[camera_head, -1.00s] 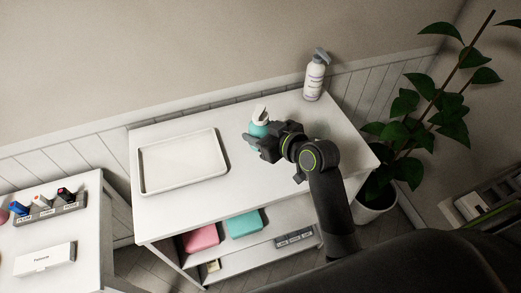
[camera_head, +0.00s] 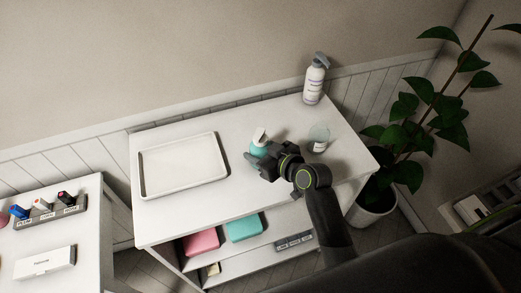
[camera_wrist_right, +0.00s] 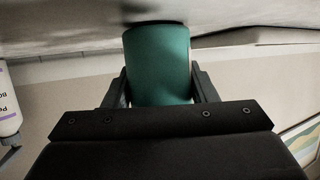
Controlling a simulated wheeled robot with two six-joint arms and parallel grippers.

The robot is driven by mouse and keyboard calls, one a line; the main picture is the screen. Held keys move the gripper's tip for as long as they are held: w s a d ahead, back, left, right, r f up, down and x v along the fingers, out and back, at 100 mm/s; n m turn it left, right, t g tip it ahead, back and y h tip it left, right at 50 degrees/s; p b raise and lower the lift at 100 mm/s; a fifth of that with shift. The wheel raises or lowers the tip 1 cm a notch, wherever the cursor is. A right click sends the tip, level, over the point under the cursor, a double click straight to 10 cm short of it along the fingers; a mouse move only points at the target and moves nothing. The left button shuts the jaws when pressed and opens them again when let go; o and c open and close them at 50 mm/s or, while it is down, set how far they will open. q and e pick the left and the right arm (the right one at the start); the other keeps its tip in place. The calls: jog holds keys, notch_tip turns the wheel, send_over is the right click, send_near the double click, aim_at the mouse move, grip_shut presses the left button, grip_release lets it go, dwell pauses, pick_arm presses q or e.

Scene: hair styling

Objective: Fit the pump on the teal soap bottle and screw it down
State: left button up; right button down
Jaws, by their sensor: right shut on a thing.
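The teal soap bottle (camera_head: 258,150) is on or just above the white table, right of the tray; I cannot tell whether its base touches. A white pump-like top (camera_head: 259,135) shows at its upper end; how tightly it sits cannot be told. My right gripper (camera_head: 258,160) is shut on the bottle's body from the front right. In the right wrist view the teal bottle (camera_wrist_right: 158,65) stands between the two dark fingers, near the white surface at the top of the picture. My left gripper is not in view.
A white tray (camera_head: 142,178) lies on the table's left. A clear labelled cup (camera_head: 318,138) stands just right of my gripper. Pink (camera_head: 202,241) and teal (camera_head: 244,227) items lie on the shelf below.

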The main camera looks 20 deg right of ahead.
jog(key=c, duration=0.6)
grip_release()
jog(key=shift+f, duration=0.1)
jog(key=shift+r, duration=0.3)
jog(key=shift+s+d, duration=0.15)
jog(key=shift+s, duration=0.2)
jog(key=b+v, duration=0.1)
jog(key=v, duration=1)
jog(key=shift+s+d+b, duration=0.1)
jog(key=shift+s+b, duration=0.05)
jog(key=shift+b, duration=0.2)
